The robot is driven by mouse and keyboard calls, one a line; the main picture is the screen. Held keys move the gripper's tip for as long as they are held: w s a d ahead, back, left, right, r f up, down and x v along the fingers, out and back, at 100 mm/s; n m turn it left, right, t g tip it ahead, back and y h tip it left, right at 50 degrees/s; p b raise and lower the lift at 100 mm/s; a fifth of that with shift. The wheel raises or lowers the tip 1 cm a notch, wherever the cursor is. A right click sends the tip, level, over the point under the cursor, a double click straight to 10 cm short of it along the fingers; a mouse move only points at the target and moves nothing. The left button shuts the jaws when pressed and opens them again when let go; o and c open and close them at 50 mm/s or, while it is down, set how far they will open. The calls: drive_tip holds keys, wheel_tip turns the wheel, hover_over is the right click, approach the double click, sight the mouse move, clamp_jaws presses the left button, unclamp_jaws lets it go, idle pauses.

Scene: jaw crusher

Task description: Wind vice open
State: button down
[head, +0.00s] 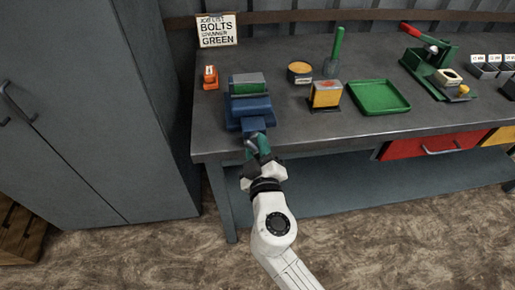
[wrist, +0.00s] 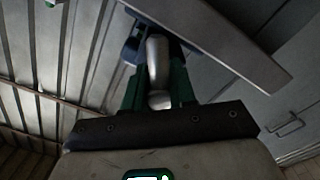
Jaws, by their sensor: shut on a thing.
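The blue vice (head: 248,104) sits at the left front of the workbench, with a green block (head: 247,86) at its top. My gripper (head: 259,143) is at the bench's front edge, just in front of the vice. In the wrist view my gripper (wrist: 157,82) has its green fingers on either side of a rounded metal bar, the vice handle (wrist: 155,58). The gripper is shut on this handle. A blue part of the vice (wrist: 131,48) shows behind it. The head view mostly hides the handle behind the fingers.
The workbench (head: 300,125) has a green tray (head: 378,97), an orange-faced box (head: 325,95), a round tin (head: 299,72) and a small orange item (head: 210,77). A green lever press (head: 432,60) stands further right. A grey cabinet (head: 90,110) stands close on the left.

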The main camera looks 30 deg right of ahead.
drive_tip(key=n, duration=0.6)
drive_tip(key=shift+a+n, duration=0.1)
drive_tip(key=shift+n, duration=0.2)
drive_tip(key=n, duration=0.3)
drive_tip(key=shift+n+p, duration=0.55)
drive_tip(key=shift+n, duration=1.15)
drive_tip(key=c, duration=0.9)
unclamp_jaws()
drive_tip(key=shift+o, duration=0.2)
drive_tip(key=b+v, duration=0.1)
drive_tip(key=v, duration=0.9)
drive_tip(key=shift+s, duration=0.4)
